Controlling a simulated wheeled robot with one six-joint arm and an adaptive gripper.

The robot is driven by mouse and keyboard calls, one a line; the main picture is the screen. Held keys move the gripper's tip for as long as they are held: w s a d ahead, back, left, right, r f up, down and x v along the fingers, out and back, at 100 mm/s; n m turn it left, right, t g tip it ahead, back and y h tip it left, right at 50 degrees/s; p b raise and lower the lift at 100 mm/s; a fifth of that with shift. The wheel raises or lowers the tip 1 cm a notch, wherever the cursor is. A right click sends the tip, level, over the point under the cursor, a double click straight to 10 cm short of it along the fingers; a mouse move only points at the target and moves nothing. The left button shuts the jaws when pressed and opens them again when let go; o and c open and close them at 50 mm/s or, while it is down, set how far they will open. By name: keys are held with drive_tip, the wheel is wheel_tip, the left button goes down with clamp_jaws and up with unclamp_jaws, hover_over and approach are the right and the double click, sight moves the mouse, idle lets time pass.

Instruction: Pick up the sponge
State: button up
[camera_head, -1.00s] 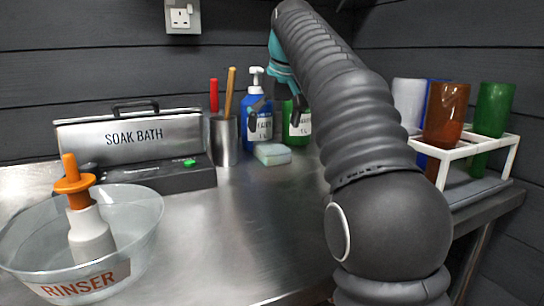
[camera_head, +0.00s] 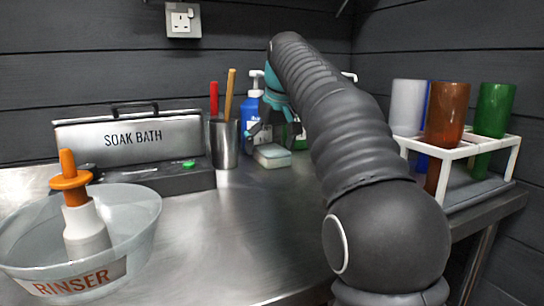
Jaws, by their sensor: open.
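The sponge (camera_head: 272,156) is a small pale block, whitish with a blue-green tint, lying on the steel counter in front of the spray and pump bottles. My gripper (camera_head: 268,137) is open and hangs just above and behind the sponge, with dark fingers below a teal body. I cannot tell whether the fingers touch the sponge. My arm hides part of the area to the right of it.
A blue pump bottle (camera_head: 250,106) and a green bottle stand behind the sponge. A metal cup (camera_head: 223,145) with red and wooden handles stands to its left. The soak bath (camera_head: 140,150), rinser bowl (camera_head: 130,215) and rack of tumblers (camera_head: 455,150) flank clear counter.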

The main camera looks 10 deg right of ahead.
drive_tip(key=shift+f, duration=0.2)
idle(0.3)
drive_tip(key=c, duration=0.8)
drive_tip(key=shift+c, duration=0.3)
drive_tip(key=shift+r, duration=0.15)
